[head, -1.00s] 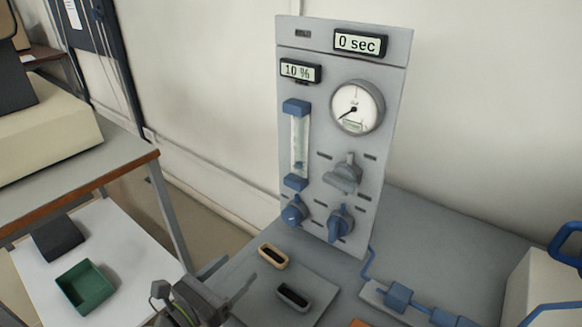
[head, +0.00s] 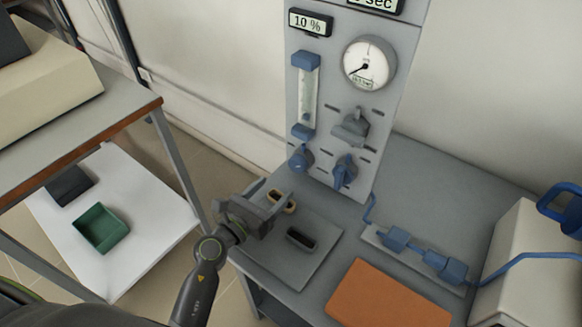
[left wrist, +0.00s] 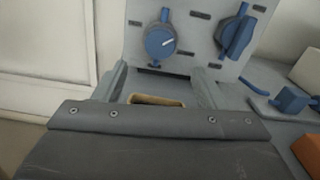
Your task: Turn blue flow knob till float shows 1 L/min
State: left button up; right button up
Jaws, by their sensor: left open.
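The grey panel (head: 318,160) stands upright. A round blue knob (head: 301,158) is at its lower left, below the clear flow tube (head: 307,98); the float inside is too small to read. In the left wrist view the round blue knob (left wrist: 160,42) shows a white mark pointing up and right. A second blue knob (head: 345,171), bar-shaped, is to its right. My left gripper (head: 268,203) is open and empty, in front of and below the round knob, apart from it. In the left wrist view its fingers (left wrist: 160,85) straddle the space below that knob. My right gripper is not in view.
A grey knob (head: 351,128) and a round gauge (head: 369,62) are higher on the panel. A tan ring-like holder (head: 284,201) and a dark one (head: 300,239) are on the bench. Blue tubing parts (head: 428,258) and an orange pad (head: 387,296) lie to the right.

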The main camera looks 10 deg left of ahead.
aim_at(295, 168)
pick_arm(q)
jog(key=x, duration=0.8)
jog(key=shift+w+d, duration=0.1)
jog(key=shift+w, duration=0.05)
jog(key=c, duration=1)
jog(key=shift+m, duration=0.3)
jog(key=o, duration=1)
